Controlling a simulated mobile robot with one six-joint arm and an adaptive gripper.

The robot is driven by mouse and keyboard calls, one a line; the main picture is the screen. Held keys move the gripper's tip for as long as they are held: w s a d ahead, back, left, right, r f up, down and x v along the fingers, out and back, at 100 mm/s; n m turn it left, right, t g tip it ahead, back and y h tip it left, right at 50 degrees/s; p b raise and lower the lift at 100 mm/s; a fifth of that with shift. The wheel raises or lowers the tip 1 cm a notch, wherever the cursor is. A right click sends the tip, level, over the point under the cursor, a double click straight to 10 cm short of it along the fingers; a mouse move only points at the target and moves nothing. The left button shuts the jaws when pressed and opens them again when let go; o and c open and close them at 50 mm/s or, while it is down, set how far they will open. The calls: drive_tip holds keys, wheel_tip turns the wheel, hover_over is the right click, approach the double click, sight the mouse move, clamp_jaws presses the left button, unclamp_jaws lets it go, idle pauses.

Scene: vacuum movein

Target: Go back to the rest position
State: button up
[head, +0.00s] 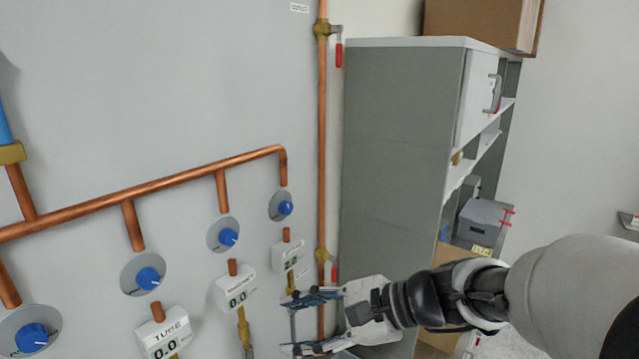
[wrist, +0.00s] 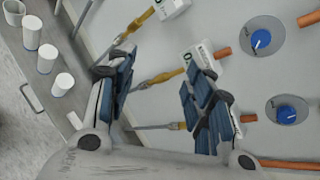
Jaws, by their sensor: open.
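My gripper (head: 303,321) is at the lower middle of the head view, in front of the wall panel (head: 190,90) and below the rightmost gauge. Its fingers are apart with nothing between them. In the wrist view my gripper (wrist: 160,95) shows two blue-padded fingers spread apart. Behind them are a white gauge box (wrist: 200,60) and brass fittings, partly hidden by the right finger. I cannot tell whether the fingers touch anything.
Copper pipes (head: 150,187) and several blue knobs (head: 148,278) are on the panel. A grey cabinet (head: 395,160) with shelves stands to the right, with a cardboard box (head: 475,22) on top. The wrist view shows several white cylinders (wrist: 47,58) on a grey surface at left.

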drive_tip(key=s+d+f+n+g+h+b, duration=0.1)
drive_tip(key=s+d+f+n+h+b, duration=0.25)
drive_tip(key=s+f, duration=0.25)
drive_tip(key=s+d+f+n+h+b, duration=0.2)
drive_tip(key=s+f+n+h+b, duration=0.15)
drive_tip(key=s+f, duration=0.3)
drive_tip(key=s+d+f+n+t+h+b, duration=0.1)
drive_tip(key=s+d+f+n+h+b, duration=0.1)
drive_tip(key=d, duration=0.3)
drive_tip(key=s+d+f+n+t+h+b, duration=0.1)
drive_tip(key=s+d+f+n+h+b, duration=0.2)
drive_tip(key=d, duration=0.3)
drive_tip(key=shift+s+f+n+t+b, duration=0.3)
drive_tip(key=shift+s+f+n+b, duration=0.15)
drive_tip(key=shift+n, duration=0.45)
idle(0.8)
